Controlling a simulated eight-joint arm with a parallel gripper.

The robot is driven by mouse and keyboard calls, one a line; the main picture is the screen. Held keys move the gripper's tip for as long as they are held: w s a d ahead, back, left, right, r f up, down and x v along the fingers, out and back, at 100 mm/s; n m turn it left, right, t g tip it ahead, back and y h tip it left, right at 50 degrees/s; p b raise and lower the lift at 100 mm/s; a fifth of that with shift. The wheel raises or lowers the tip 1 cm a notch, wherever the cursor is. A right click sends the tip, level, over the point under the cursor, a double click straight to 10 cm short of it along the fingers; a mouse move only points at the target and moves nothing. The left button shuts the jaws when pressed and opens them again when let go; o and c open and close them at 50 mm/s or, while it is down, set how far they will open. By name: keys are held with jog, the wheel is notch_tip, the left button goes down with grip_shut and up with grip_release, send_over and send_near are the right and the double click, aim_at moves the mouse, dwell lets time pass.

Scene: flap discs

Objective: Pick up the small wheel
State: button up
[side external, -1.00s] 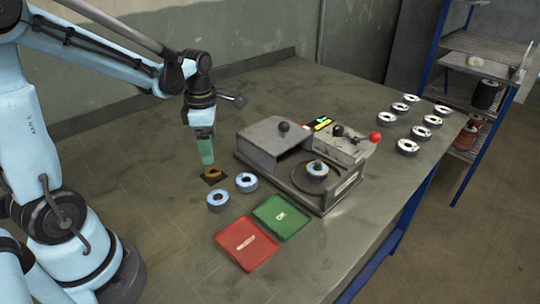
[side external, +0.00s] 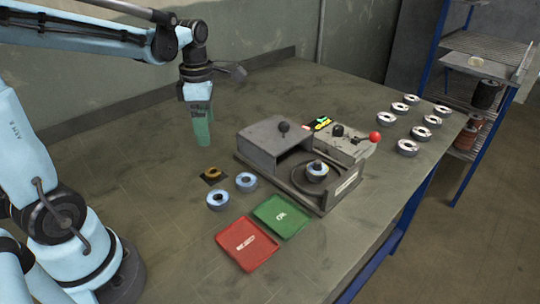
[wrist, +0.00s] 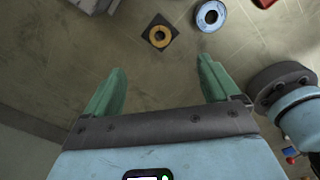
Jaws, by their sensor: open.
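A small orange-brown wheel (side external: 212,172) lies flat on a dark square pad on the table. It also shows in the wrist view (wrist: 159,36), beyond my fingertips. Two blue-and-white ring-shaped discs lie to its right: a nearer one (side external: 217,200) and a farther one (side external: 246,181). Another disc (side external: 317,171) sits on the round plate of the grey machine. My gripper (side external: 203,143), with green fingers, is empty and hangs above the table behind the orange wheel. In the wrist view the fingers (wrist: 161,78) are spread wide apart with bare table between them.
A grey machine (side external: 272,143) with black and red knobs stands right of the wheel. A red tray (side external: 246,258) and a green tray (side external: 282,231) lie in front. Several white-topped discs (side external: 407,147) stand at the right. The table left of the wheel is clear.

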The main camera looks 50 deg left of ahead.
notch_tip(320, 180, up, 5)
jog(key=m+t+h, duration=0.2)
jog(key=m+h, duration=0.2)
jog(key=m, duration=0.2)
send_over(315, 163)
jog(key=a, duration=0.4)
jog(key=x, duration=0.3)
jog(key=s+a+x, duration=0.1)
jog(key=x, duration=0.3)
jog(key=a+f+x, duration=0.1)
jog(key=x, duration=0.2)
jog(key=shift+s+d+f, duration=0.15)
jog(key=shift+s+f, duration=0.05)
jog(key=shift+f, duration=0.05)
jog(key=shift+s+x, duration=0.15)
jog(key=shift+x, duration=1.15)
jog(key=shift+s+x, duration=0.15)
jog(key=shift+x, duration=1.2)
jog(key=shift+d, duration=0.1)
jog(key=shift+c, duration=0.2)
jog(key=c, duration=1.2)
jog(key=shift+o, duration=0.2)
jog(key=shift+r, duration=0.1)
